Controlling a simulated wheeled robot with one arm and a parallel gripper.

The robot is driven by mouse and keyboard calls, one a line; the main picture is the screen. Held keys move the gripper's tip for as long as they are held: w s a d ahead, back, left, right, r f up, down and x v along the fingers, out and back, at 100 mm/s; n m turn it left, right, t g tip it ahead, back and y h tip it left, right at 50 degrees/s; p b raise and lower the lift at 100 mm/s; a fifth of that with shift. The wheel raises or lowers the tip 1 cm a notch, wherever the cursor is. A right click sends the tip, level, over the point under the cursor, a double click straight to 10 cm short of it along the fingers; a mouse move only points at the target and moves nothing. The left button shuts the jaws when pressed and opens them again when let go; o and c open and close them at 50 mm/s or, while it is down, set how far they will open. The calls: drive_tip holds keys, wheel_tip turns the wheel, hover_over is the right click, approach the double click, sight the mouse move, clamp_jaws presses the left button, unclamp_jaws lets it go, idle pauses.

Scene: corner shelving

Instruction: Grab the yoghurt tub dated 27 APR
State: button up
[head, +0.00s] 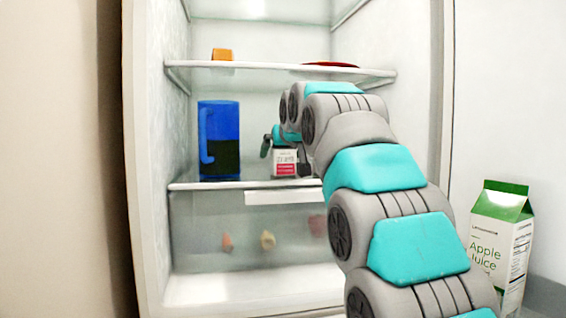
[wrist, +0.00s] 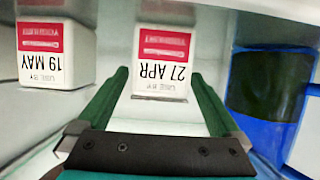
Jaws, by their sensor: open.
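The yoghurt tub dated 27 APR (wrist: 163,50) is white with a red band. It appears upside down in the centre of the wrist view, and in the head view this tub (head: 285,168) stands on the middle fridge shelf. My gripper (wrist: 160,76) is open, with its green fingers to the left and right of the tub and nothing held. How far the fingertips reach along its sides is hard to tell. A similar tub dated 19 MAY (wrist: 55,52) is at the left of the wrist view. My arm seems to hide it in the head view.
A blue jug (head: 219,125) with dark contents stands left of the tub in the head view, and right in the wrist view (wrist: 265,90). The upper shelf (head: 270,69) holds an orange block (head: 222,54) and a red item. An apple juice carton (head: 499,235) stands at right.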

drive_tip(key=shift+c, duration=0.2)
drive_tip(key=c, duration=1.4)
drive_tip(key=shift+r, duration=0.15)
drive_tip(key=shift+w+r+p, duration=0.1)
drive_tip(key=shift+r+p, duration=0.5)
drive_tip(key=shift+r, duration=1)
drive_tip(key=shift+r, duration=0.15)
